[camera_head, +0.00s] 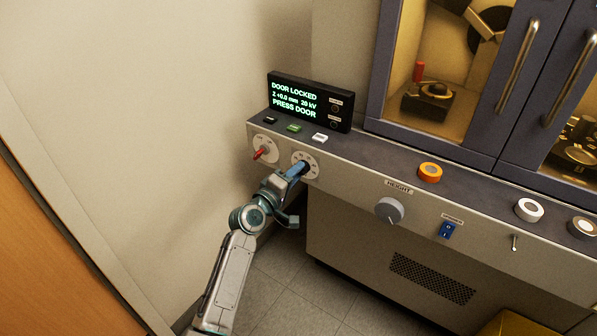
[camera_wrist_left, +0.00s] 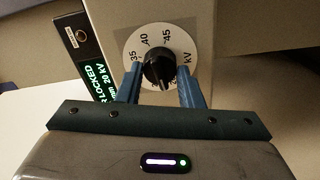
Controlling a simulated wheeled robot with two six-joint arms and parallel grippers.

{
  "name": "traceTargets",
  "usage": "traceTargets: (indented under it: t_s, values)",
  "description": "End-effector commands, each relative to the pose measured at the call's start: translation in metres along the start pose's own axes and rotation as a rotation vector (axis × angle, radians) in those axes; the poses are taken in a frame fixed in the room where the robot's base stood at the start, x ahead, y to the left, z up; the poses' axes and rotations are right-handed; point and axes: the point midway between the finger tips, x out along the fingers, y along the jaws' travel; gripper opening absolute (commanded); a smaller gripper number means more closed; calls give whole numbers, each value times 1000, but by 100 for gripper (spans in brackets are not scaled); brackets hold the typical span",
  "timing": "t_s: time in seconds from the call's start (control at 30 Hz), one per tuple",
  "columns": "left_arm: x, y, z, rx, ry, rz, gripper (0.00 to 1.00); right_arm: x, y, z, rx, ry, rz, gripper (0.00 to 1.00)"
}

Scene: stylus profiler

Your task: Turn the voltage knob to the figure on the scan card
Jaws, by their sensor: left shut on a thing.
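The voltage knob (camera_wrist_left: 157,72) is black and sits on a white round dial (camera_wrist_left: 131,55) marked kV, with 35, 40 and 45 legible in the left wrist view. My left gripper (camera_head: 300,167) is shut on the knob, one blue finger on each side; its fingers also show in the left wrist view (camera_wrist_left: 159,74). A small pale mark shows on the knob's lower part in that view. The display (camera_head: 295,98) reads "DOOR LOCKED", "Z +0.0 mm 20 kV" and "PRESS DOOR". I see no scan card. My right gripper is not in view.
A red-handled dial (camera_head: 261,153) is just left of the knob. Black, green and white buttons (camera_head: 294,127) lie above. Along the console are an orange button (camera_head: 430,172), a grey HEIGHT knob (camera_head: 389,210) and a blue switch (camera_head: 447,230). A wall stands close on the left.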

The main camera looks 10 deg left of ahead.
Motion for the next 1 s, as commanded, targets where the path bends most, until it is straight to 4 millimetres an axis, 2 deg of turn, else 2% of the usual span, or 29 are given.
traceTargets:
  t_s: [1.0]
  values:
    - [0,-1,0,1776,-2,0,6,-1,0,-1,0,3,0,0]
